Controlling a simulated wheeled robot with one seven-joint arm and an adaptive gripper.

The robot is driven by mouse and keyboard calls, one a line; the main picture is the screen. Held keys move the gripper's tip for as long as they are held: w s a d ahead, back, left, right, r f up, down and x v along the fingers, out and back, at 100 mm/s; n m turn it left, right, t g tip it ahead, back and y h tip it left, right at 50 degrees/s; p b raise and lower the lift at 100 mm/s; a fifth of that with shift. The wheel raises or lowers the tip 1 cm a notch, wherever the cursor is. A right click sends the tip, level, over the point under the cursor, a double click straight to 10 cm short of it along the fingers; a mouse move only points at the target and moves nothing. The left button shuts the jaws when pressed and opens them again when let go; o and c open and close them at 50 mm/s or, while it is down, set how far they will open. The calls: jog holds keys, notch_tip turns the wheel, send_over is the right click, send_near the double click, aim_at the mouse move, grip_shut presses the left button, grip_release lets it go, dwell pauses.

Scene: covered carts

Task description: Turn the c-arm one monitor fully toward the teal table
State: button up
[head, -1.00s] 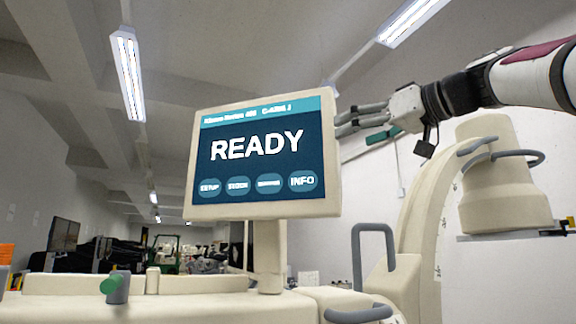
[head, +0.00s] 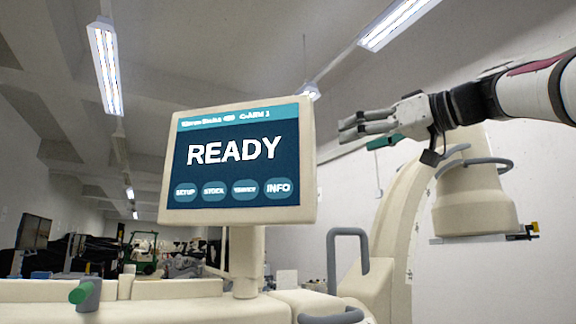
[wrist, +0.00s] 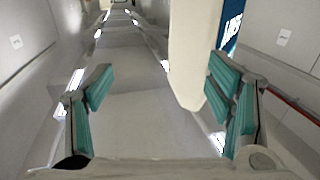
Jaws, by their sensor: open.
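The C-arm 1 monitor (head: 238,160) stands on a short post, its lit screen reading READY and facing my head camera, angled slightly. My gripper (head: 352,132) is open and empty to the right of the monitor's upper right edge, with a visible gap in the head view. In the wrist view, the monitor's cream side edge (wrist: 195,60) rises between my open fingers (wrist: 160,105), nearer the right finger, with a strip of blue screen beyond it. I cannot tell whether the finger touches it. The teal table is not in view.
The cream C-arm (head: 392,225) with its rounded head (head: 472,205) stands right, below my arm. A dark monitor (head: 33,232) and a green forklift (head: 140,262) are far behind.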

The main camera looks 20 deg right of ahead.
dwell(0.4)
jog(key=v, duration=1.2)
jog(key=shift+c, duration=0.5)
